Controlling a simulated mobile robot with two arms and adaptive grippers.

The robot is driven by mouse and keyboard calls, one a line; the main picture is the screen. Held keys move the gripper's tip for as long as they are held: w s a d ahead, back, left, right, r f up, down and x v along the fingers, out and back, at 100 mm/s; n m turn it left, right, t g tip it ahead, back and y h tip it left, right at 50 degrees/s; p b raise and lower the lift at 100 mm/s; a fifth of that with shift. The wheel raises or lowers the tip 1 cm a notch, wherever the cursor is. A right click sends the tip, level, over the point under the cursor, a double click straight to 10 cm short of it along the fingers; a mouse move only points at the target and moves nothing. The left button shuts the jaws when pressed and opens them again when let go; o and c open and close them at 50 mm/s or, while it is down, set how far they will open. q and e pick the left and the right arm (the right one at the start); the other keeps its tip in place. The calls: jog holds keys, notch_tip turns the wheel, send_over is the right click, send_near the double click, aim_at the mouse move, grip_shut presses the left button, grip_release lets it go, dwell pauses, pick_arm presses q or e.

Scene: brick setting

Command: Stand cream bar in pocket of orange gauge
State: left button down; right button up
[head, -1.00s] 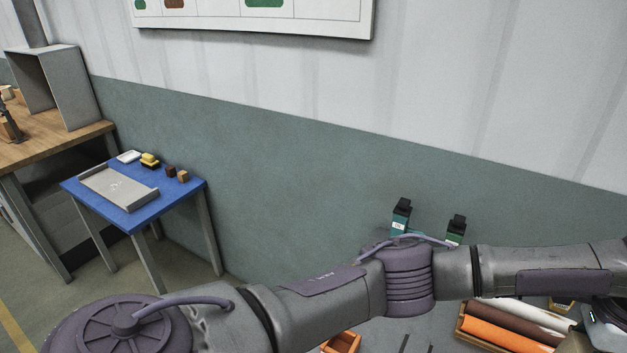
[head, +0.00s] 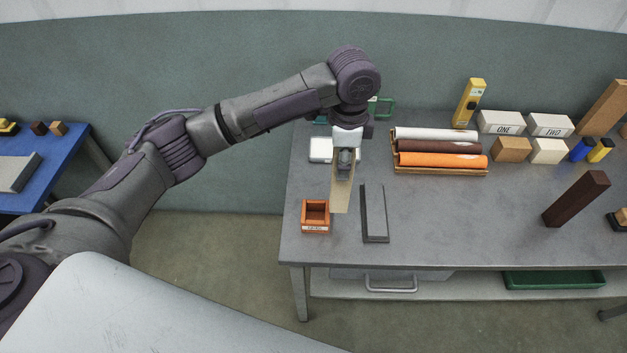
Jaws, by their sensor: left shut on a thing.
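My left gripper (head: 345,163) is shut on the cream bar (head: 341,196), which hangs down from it over the left part of the grey table. The bar's upper part is partly hidden by the gripper. The orange gauge (head: 315,230) is a small open box with a white label on its front, near the table's front left corner. Its square pocket faces up and looks empty. The bar's lower end is just right of and behind the gauge, apart from it in the picture. My right gripper is out of view.
Behind are a rack of rolls (head: 440,160), a yellow tool (head: 469,103) and blocks labelled ONE (head: 503,122) and TWO (head: 550,125). The table's front middle is clear.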

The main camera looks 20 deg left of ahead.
pick_arm(q)
jog(key=s+a+f+p, duration=0.1)
jog(key=a+f+p, duration=0.1)
jog(key=a+f, duration=0.3)
notch_tip(320, 180, down, 2)
jog(key=shift+s+a+f+p, duration=0.1)
jog(key=shift+s+a+p, duration=0.15)
jog(key=shift+s+p, duration=0.05)
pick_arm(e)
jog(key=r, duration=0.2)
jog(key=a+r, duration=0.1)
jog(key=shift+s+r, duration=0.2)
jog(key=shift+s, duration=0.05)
pick_arm(q)
jog(key=c, duration=0.6)
grip_release()
jog(key=shift+f, duration=0.1)
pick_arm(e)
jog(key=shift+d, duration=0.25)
pick_arm(q)
notch_tip(320, 180, up, 12)
jog(key=b, duration=0.3)
jog(key=shift+r, duration=0.2)
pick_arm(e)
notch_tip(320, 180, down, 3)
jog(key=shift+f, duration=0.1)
